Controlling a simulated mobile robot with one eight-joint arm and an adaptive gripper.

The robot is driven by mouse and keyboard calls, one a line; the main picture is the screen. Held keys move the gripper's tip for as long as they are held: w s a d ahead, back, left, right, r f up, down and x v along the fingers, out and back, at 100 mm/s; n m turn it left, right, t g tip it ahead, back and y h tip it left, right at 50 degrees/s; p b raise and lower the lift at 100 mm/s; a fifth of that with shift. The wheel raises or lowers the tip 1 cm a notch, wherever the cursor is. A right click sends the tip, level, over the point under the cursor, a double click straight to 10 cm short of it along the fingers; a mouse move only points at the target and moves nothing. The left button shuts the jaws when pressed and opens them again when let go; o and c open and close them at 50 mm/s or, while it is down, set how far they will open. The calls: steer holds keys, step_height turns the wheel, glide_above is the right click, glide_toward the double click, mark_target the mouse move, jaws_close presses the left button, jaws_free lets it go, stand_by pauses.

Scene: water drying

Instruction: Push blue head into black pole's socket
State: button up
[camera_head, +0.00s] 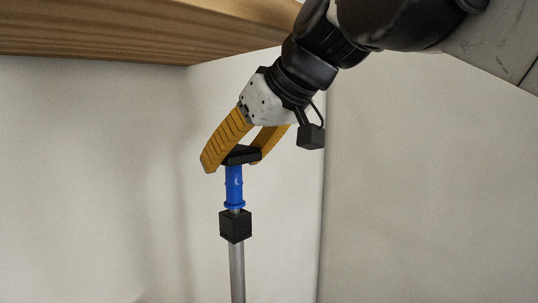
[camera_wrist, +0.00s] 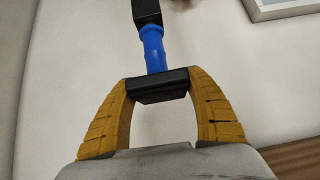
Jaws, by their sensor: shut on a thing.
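The blue head (camera_head: 234,186) is an upright blue cylinder with a black bar-shaped piece (camera_head: 242,154) at its top. My gripper (camera_head: 232,161) has yellow ribbed fingers closed on that black piece from both sides; the wrist view shows the same grip (camera_wrist: 159,86). Below the blue head is a black block (camera_head: 236,226) on top of a grey metal pole (camera_head: 237,272). The blue head's lower rim is lined up over the block, at or very near its top. Any socket opening is hidden, and I cannot tell how deep the head sits.
A wooden shelf or beam (camera_head: 120,35) crosses the upper left above my gripper. Pale walls (camera_head: 90,170) meet in a corner behind the pole. The space on both sides of the pole looks clear. A framed edge (camera_wrist: 282,8) shows at the wrist view's upper right.

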steer(key=shift+f+b, duration=0.4)
steer(key=shift+f, duration=0.3)
steer(key=o, duration=1.4)
steer(key=shift+r, duration=0.1)
steer(key=v, duration=1.2)
steer(key=d+f+m+h+b, duration=0.2)
steer(key=d+f+b, duration=0.45)
steer(key=f, duration=1.25)
steer(key=d+f+m+t+h+b, duration=0.1)
steer(key=d+f+m+b, duration=0.25)
steer(key=f+b, duration=1.1)
steer(key=d+f+m+h+b, duration=0.2)
steer(key=d+f+b, duration=0.3)
steer(key=f, duration=1.9)
steer(key=s+d+f+b, duration=0.2)
steer(key=f, duration=0.5)
steer(key=s+d+f+m+h+b, duration=0.1)
steer(key=s+d+f+b, duration=0.1)
steer(key=f, duration=0.5)
steer(key=s+d+f+m+h+b, duration=0.1)
steer(key=s+d+f+b, duration=0.1)
steer(key=f, duration=0.5)
steer(key=shift+d+f, duration=0.15)
steer(key=shift+d, duration=0.7)
